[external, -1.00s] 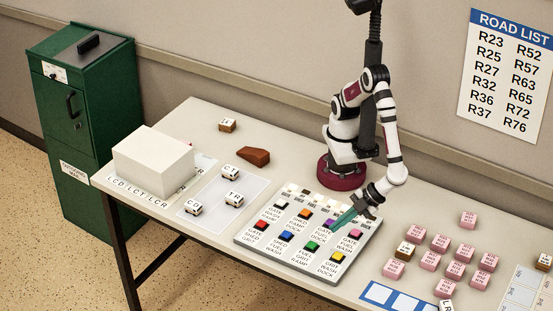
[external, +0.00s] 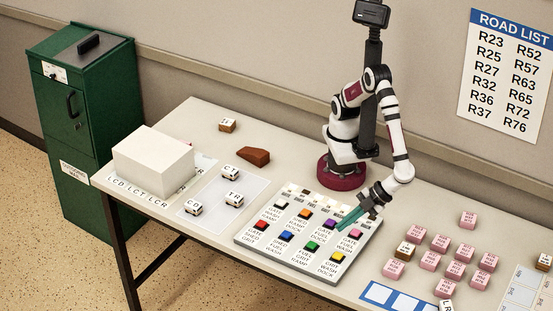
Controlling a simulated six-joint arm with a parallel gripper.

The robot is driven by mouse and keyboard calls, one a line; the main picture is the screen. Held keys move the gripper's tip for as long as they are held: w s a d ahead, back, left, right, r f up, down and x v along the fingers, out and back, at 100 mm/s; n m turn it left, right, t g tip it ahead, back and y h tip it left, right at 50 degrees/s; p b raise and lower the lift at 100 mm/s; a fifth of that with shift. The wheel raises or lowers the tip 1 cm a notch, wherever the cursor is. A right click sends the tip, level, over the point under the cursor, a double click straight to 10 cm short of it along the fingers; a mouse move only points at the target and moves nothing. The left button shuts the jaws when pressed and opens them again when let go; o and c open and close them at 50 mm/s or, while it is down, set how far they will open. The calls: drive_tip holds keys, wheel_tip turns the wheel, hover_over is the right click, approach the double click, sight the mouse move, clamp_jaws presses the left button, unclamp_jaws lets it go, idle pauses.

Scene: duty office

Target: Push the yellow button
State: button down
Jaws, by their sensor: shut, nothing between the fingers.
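The yellow button (external: 338,257) sits in the front row of the button panel (external: 250,240), at its right end. It stands clear and nothing covers it. My gripper (external: 342,226) has teal fingers that are shut and empty. It hangs over the right part of the panel, behind the yellow button, between the purple button (external: 330,223) and the pink button (external: 355,233). The fingertips are apart from the yellow button. I cannot tell their exact height above the panel.
Other buttons close by are green (external: 311,246), blue (external: 286,236), red (external: 261,225) and orange (external: 305,214). Several pink blocks (external: 439,243) stand right of the panel. A blue-edged card (external: 368,292) lies at the table's front edge.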

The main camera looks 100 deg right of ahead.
sight(341, 254)
drive_tip(key=shift+f, duration=4.3)
drive_tip(key=shift+f, duration=0.4)
drive_tip(key=shift+f, duration=0.4)
drive_tip(key=shift+r, duration=0.8)
drive_tip(key=shift+r, duration=2.55)
